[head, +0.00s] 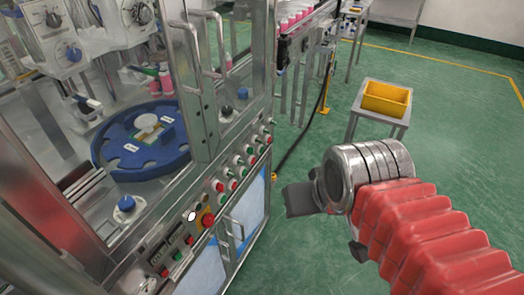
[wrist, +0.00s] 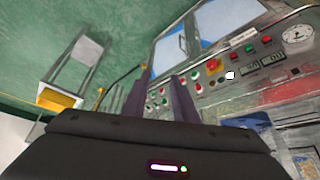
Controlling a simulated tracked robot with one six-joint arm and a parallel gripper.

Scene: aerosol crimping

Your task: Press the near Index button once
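The control panel runs along the front of the steel machine. No Index label is readable, so I cannot tell for sure which button is Index. A round blue button (head: 126,203) on a grey base stands on the near deck, and a similar blue button (head: 242,93) stands farther along. A white round button (head: 191,215) is on the front panel; a white one also shows in the wrist view (wrist: 230,75). My gripper (head: 298,200) is right of the panel, over the floor, clear of all buttons. In the wrist view its two fingers (wrist: 160,95) stand apart with nothing between them.
A red stop button (head: 208,220) on yellow and several green and red buttons line the panel. A blue dial plate (head: 142,140) sits behind the steel frame and door handles. A yellow bin (head: 386,98) is on a small table.

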